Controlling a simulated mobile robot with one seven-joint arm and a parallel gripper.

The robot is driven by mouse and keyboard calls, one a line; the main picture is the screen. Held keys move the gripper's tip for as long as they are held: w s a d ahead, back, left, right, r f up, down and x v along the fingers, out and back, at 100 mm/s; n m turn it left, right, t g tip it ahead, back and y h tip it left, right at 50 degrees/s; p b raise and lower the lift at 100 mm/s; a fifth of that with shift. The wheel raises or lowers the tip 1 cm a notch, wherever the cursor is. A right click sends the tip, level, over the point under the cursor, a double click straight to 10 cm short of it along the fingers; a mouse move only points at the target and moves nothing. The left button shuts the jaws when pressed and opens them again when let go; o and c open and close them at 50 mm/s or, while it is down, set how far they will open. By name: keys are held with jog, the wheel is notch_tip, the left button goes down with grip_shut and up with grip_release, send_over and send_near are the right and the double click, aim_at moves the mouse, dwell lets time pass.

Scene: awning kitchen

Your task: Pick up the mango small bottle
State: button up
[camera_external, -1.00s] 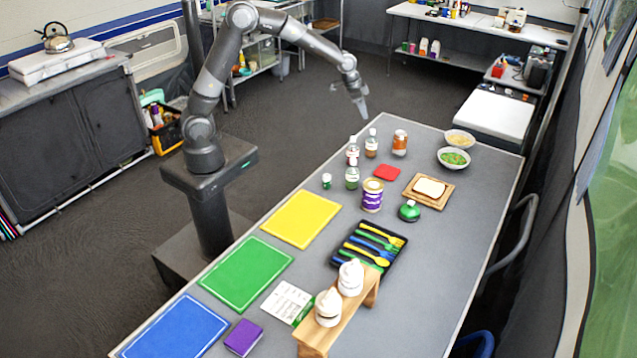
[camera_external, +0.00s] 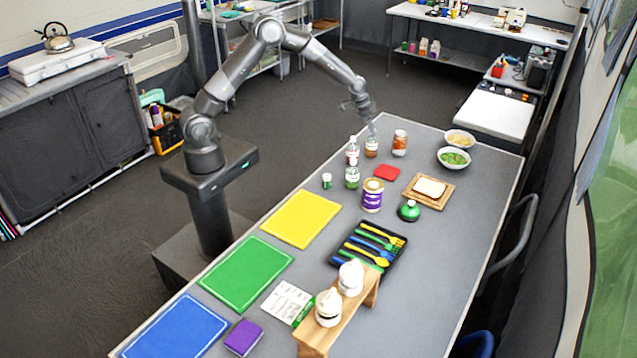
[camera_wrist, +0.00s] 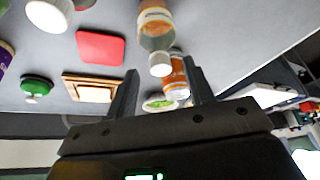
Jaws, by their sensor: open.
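The small bottle with orange contents (camera_external: 371,149), which I take to be the mango bottle, stands upright near the far left corner of the table. In the wrist view the same bottle (camera_wrist: 155,22) is at top centre, its grey-white cap pointing towards my gripper. I cannot tell whether the cap is between the fingers.
An orange jar (camera_external: 400,143) stands close on the right. The table's right side is mostly clear.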

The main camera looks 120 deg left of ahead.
aim_at(372, 143)
jog(key=shift+x, duration=1.5)
jog(key=shift+r, duration=0.1)
grip_shut()
